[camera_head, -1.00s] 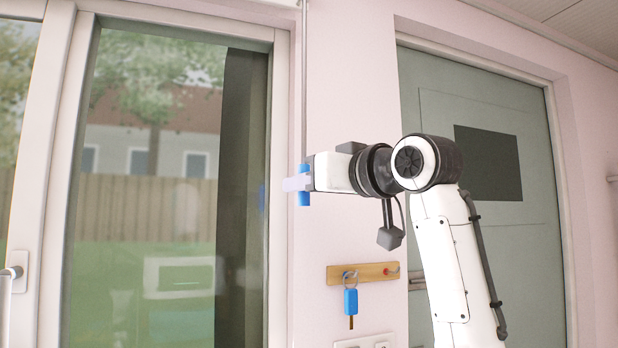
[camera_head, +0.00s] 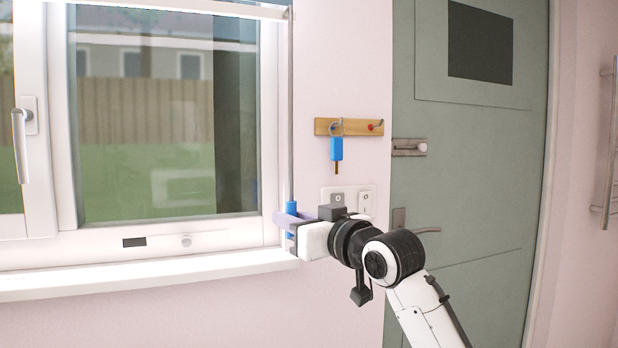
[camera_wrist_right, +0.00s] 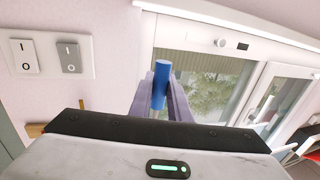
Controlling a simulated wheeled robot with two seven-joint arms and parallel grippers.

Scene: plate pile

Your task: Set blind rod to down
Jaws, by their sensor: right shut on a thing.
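The blind rod (camera_head: 290,120) is a thin grey rod that hangs along the right side of the window frame, with a blue handle at its lower end. My right gripper (camera_head: 288,222) is shut on the blue handle, low down near the windowsill. In the right wrist view the blue handle (camera_wrist_right: 161,84) stands between the two grey fingers of the right gripper (camera_wrist_right: 160,98). A white edge like a blind's bottom bar (camera_head: 200,8) crosses the top of the window. My left gripper is in neither view.
A window (camera_head: 150,130) with a handle (camera_head: 20,145) is at the left. The white sill (camera_head: 150,274) runs just below my right gripper. A key rack (camera_head: 350,127) with a blue key (camera_head: 336,148) and light switches (camera_head: 365,202) are on the wall. A grey-green door (camera_head: 470,190) is at the right.

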